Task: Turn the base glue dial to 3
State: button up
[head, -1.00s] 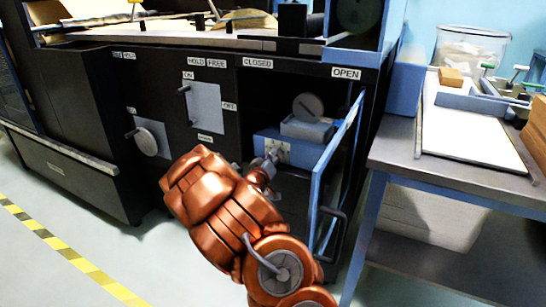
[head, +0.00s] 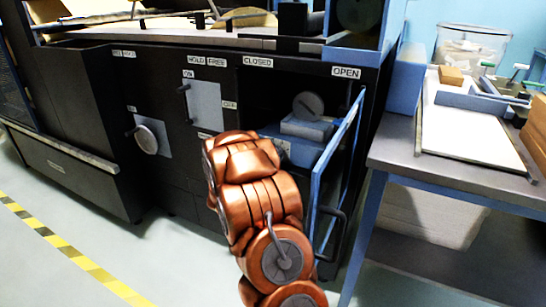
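A round grey dial (head: 308,106) stands on a blue-grey block inside the open compartment of the dark machine. Another round grey knob (head: 147,139) with a small handle sits on a grey plate on the machine's front, further left. I cannot tell from lettering which one is the base glue dial, and no numbers can be read. My copper-coloured arm rises from the bottom in front of the compartment and covers its lower left part. My gripper is hidden behind the arm, so its fingers and any contact do not show.
The blue-edged compartment door (head: 338,165) stands open to the right of my arm, with a dark handle. A grey plate with a lever (head: 205,106) is left of the compartment. A metal side table (head: 450,172) stands at right. Floor at lower left is clear.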

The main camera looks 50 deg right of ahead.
jog(key=shift+d+r, duration=0.1)
dwell(0.4)
jog(key=o, duration=1.2)
jog(key=shift+c, duration=0.2)
jog(key=v, duration=1.2)
jog(key=shift+w, duration=0.1)
